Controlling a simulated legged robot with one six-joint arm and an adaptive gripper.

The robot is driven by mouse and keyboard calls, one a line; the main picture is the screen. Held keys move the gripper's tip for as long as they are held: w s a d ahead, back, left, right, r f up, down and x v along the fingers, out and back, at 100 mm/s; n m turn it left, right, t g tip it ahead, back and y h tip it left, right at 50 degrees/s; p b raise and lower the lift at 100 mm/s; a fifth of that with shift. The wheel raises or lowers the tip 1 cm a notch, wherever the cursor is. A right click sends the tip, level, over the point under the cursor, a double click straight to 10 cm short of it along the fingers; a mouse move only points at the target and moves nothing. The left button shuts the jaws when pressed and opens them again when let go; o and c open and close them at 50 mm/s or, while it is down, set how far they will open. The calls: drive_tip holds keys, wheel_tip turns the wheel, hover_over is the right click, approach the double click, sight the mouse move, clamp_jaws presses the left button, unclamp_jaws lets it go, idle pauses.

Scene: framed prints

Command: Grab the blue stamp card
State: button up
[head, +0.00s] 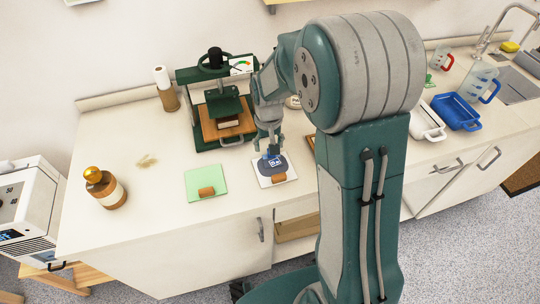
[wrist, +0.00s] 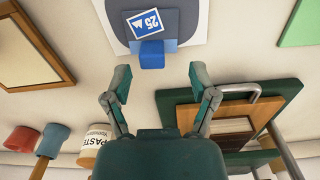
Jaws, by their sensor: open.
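A green sheet (head: 205,178) with a brown block lies to the left. A green press (head: 222,105) with a wooden board stands behind. A blue tray (head: 456,112) and a jug are at right.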

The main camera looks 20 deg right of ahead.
sight(272, 157)
drive_tip(key=shift+s+f, duration=0.1)
drive_tip(key=shift+f, duration=1.05)
drive_tip(key=shift+d+f, duration=0.1)
drive_tip(key=shift+d, duration=0.55)
drive_tip(key=shift+a, duration=0.1)
drive_tip(key=c, duration=0.8)
drive_tip(key=shift+a, duration=0.15)
drive_tip(key=shift+c, duration=0.6)
drive_tip(key=shift+a, duration=0.2)
drive_tip(key=shift+d, duration=0.1)
